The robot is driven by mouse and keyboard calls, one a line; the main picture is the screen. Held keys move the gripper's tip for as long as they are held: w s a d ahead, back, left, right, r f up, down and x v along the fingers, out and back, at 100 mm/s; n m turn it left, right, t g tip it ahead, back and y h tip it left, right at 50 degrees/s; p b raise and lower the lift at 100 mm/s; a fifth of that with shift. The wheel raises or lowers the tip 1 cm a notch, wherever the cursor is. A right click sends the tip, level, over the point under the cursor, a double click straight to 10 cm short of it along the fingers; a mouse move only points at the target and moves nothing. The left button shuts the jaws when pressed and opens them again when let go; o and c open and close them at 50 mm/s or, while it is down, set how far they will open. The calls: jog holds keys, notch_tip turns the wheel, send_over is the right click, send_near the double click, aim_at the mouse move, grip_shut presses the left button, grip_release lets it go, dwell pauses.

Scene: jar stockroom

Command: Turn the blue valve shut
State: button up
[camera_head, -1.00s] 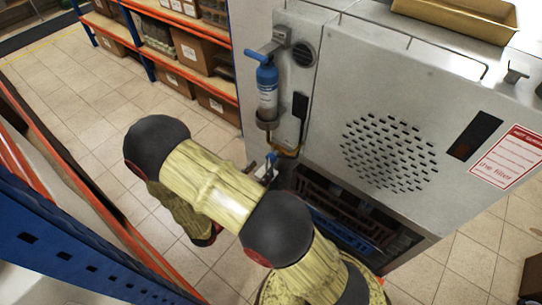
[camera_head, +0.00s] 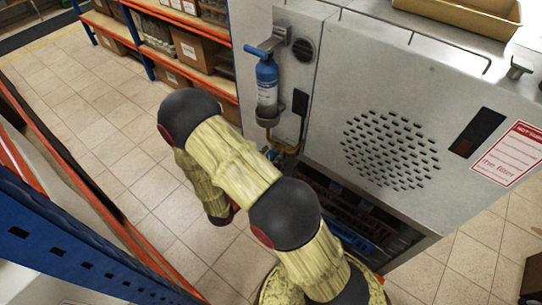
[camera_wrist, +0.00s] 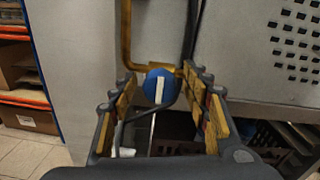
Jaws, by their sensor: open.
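The blue valve (camera_wrist: 159,86) is a round blue knob with a pale stripe, seen in the wrist view below a brass pipe. In the head view a small blue part of the valve (camera_head: 271,154) shows low on the machine's side, mostly hidden by my arm. My gripper (camera_wrist: 162,80) is open, with one finger on each side of the knob in the picture. I cannot tell whether the fingers touch it or how much depth lies between. In the head view my gripper is largely hidden behind my arm.
A grey machine (camera_head: 350,80) with a perforated grille stands ahead. A blue bottle (camera_head: 267,85) hangs on its side above the valve. A dark crate (camera_head: 345,215) sits in its lower opening. Shelves (camera_head: 190,50) with boxes stand behind; blue-orange racking (camera_head: 70,245) is at left.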

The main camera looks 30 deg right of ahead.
jog(key=shift+c, duration=0.8)
jog(key=c, duration=1)
jog(key=m+b, duration=0.2)
jog(key=m, duration=0.2)
jog(key=shift+f, duration=0.1)
jog(key=m+b, duration=0.2)
jog(key=m, duration=0.2)
jog(key=shift+m+b, duration=0.3)
jog(key=shift+m, duration=0.1)
jog(key=m+b, duration=0.3)
jog(key=m, duration=0.1)
jog(key=shift+f+m+h, duration=0.15)
jog(key=shift+m+h, duration=0.15)
jog(key=m+b, duration=0.4)
jog(key=shift+m+g, duration=0.3)
jog(key=shift+m, duration=0.1)
jog(key=shift+s, duration=0.1)
